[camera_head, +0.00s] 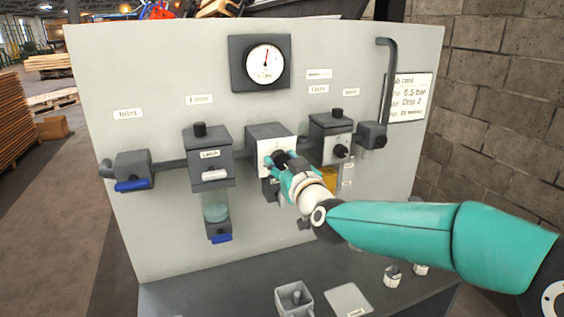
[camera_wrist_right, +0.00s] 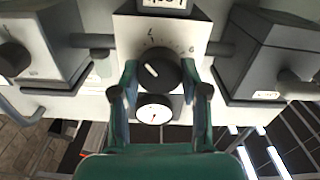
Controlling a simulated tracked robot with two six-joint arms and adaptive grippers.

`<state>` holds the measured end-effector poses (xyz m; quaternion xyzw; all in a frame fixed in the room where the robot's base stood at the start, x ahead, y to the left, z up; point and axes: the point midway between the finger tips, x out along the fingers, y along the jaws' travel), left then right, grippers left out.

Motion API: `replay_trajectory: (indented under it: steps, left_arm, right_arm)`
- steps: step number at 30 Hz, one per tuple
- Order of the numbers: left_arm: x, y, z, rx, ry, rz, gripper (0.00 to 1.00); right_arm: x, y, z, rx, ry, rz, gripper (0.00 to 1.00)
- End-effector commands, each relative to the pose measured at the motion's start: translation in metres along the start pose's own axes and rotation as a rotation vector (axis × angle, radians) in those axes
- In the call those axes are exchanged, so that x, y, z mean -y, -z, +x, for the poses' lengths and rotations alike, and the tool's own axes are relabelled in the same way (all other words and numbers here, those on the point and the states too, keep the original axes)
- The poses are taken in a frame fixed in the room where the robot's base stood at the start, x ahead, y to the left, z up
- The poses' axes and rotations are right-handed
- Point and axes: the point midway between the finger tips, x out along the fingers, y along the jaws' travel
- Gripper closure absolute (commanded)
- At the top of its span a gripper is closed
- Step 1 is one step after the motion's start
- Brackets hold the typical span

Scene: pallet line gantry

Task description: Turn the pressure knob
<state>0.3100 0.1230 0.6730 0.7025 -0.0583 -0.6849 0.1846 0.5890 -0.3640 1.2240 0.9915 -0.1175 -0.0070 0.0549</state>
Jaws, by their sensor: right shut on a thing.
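The pressure knob (camera_head: 280,157) is black and sits on the front of the middle box on the grey panel. In the right wrist view the knob (camera_wrist_right: 158,70) has a white pointer line tilted to the upper left, with a numbered scale on the plate around it. My right gripper (camera_head: 285,168) is at the knob, its teal fingers on either side of it and shut on it. A small white dial (camera_wrist_right: 154,112) shows beside the knob in the wrist view. The large round gauge (camera_head: 265,64) is above, its needle near upright. My left gripper is out of view.
To the left are the filter unit (camera_head: 209,158) and the blue-handled inlet valve (camera_head: 132,172). To the right are another unit (camera_head: 330,138) and a bent pipe (camera_head: 386,80). A printed card (camera_head: 409,98) hangs at the panel's right. A small open box (camera_head: 294,300) stands on the bench below.

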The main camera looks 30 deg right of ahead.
Motion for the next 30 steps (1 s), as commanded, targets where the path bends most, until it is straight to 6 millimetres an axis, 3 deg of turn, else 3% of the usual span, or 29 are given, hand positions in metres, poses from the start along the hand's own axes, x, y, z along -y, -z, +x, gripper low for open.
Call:
replay_trajectory:
  steps: [1,2,6,20,30]
  left_arm:
    - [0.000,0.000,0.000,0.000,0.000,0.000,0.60]
    - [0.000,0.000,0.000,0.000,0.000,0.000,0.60]
    - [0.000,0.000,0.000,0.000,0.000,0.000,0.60]
    - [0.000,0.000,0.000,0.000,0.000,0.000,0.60]
    - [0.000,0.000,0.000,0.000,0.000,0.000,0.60]
  right_arm:
    - [0.000,0.000,0.000,0.000,0.001,0.000,0.90]
    - [0.000,0.000,0.000,0.000,0.000,0.000,0.54]
    - [0.000,0.000,0.000,0.000,0.000,0.001,0.30]
    - [0.000,0.001,-0.009,-0.001,0.000,0.001,0.30]
    - [0.000,0.001,-0.070,-0.003,0.001,0.002,0.30]
